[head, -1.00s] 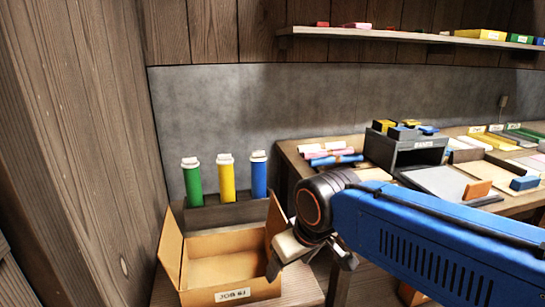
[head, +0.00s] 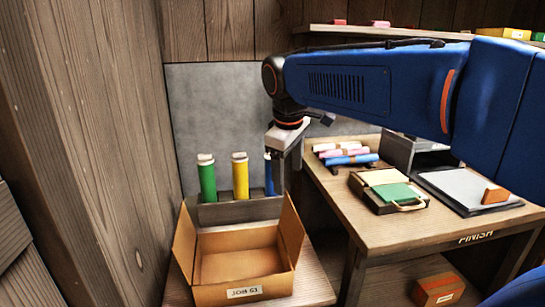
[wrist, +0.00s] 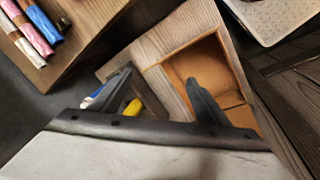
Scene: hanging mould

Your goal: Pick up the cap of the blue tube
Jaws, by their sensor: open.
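The blue tube (head: 268,178) stands at the right end of a row with a yellow tube (head: 240,178) and a green tube (head: 207,180), all upright in a dark holder. The green and yellow tubes have white caps. My gripper points down, in front of and just right of the blue tube, open and empty. In the wrist view, my gripper (wrist: 160,76) has its fingers apart. Its left finger partly covers the blue tube and white cap (wrist: 92,101).
An open cardboard box (head: 242,293) stands in front of the tubes; it also shows in the wrist view (wrist: 228,65). A workbench (head: 375,225) at right holds rolled sheets (head: 350,160), a small case (head: 390,190) and a grey tray (head: 462,190). A wooden wall rises at left.

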